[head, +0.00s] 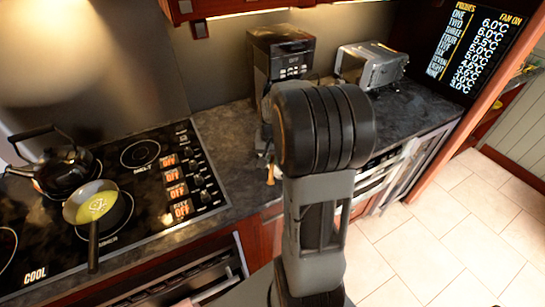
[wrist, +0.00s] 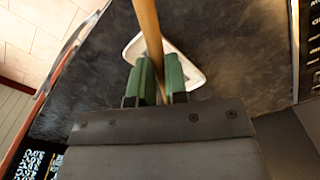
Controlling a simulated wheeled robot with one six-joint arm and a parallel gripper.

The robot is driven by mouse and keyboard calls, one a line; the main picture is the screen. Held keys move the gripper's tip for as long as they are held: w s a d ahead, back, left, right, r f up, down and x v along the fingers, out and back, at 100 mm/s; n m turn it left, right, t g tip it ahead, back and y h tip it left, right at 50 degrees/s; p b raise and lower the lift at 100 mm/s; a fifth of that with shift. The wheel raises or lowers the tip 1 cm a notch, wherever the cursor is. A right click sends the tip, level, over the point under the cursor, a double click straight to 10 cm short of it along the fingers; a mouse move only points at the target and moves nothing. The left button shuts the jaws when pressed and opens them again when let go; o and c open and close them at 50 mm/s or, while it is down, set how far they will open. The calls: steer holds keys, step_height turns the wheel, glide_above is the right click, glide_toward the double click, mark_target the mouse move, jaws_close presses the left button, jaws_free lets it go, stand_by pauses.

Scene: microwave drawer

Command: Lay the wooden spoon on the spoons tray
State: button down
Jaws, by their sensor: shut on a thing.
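In the wrist view, the green fingers of my gripper (wrist: 159,78) are shut on the handle of the wooden spoon (wrist: 147,25). The handle runs up from between the fingers to the top edge of the picture. The spoon's bowl does not show. The pale spoons tray (wrist: 195,73) lies on the dark counter beyond the fingertips, partly covered by the spoon and the fingers. I cannot tell whether the spoon touches the tray. In the head view, my arm hides the gripper and most of the area around it.
The dark stone counter (head: 232,135) holds a black coffee machine (head: 282,62) and a silver toaster (head: 371,66) at the back. On the left, a cooktop (head: 150,205) carries a kettle (head: 66,170) and a pan (head: 97,207). Tiled floor (head: 440,240) is clear at right.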

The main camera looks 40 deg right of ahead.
steer(key=shift+r, duration=0.1)
steer(key=shift+f+b, duration=3.2)
steer(key=shift+f, duration=1.1)
steer(key=c, duration=1)
jaws_free()
steer(key=o, duration=0.5)
steer(key=shift+o, duration=0.2)
steer(key=shift+d+r, duration=0.1)
step_height(320, 180, up, 14)
steer(key=shift+f, duration=0.15)
